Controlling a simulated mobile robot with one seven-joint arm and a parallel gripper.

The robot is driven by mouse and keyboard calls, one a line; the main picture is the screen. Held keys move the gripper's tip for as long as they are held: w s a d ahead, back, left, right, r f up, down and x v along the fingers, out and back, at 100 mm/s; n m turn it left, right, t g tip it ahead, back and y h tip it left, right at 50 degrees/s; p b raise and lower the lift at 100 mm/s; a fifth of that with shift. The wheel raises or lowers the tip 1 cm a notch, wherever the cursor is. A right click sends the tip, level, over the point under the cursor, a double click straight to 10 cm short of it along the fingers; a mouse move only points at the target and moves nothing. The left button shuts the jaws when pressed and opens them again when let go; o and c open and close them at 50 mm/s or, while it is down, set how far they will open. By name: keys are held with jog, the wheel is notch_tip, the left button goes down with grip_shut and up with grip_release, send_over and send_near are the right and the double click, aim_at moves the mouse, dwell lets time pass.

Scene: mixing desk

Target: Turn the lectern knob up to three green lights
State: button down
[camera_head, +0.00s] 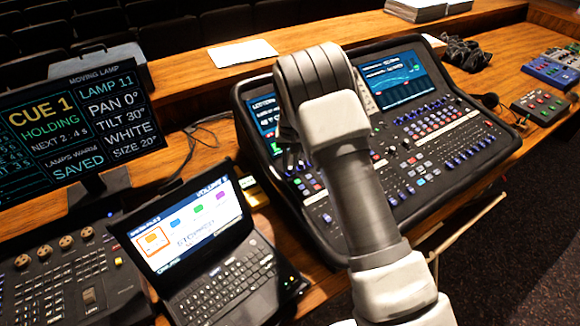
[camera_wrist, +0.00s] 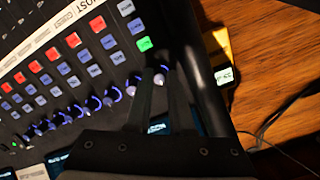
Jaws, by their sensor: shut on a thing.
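The mixing desk (camera_head: 430,150) stands on the wooden desk in the head view, with buttons, faders and two screens. In the wrist view, a row of blue-ringed knobs (camera_wrist: 92,104) crosses its panel. My gripper (camera_wrist: 160,72) points down at the end knob (camera_wrist: 158,80) of this row, near the panel's edge. Its fingers are shut on this knob, one on each side, and partly hide it. No lectern label is readable there. One lit green button (camera_wrist: 143,43) shows just above the knob. In the head view my arm hides my fingertips.
An open laptop (camera_head: 220,280) stands left of the mixing desk, close to my arm. A monitor (camera_head: 85,120) is behind it. Loose cables (camera_wrist: 275,125) lie on bare wood beside the panel. Small control boxes (camera_head: 540,105) stand at the right.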

dwell(0.4)
jog(key=c, duration=1.1)
grip_release()
jog(key=shift+w+d+r+b, duration=0.1)
jog(key=shift+r+b, duration=0.2)
jog(key=shift+r, duration=4.1)
jog(key=shift+w+d+r+b, duration=0.1)
jog(key=shift+r+b, duration=0.15)
jog(key=shift+r, duration=4.1)
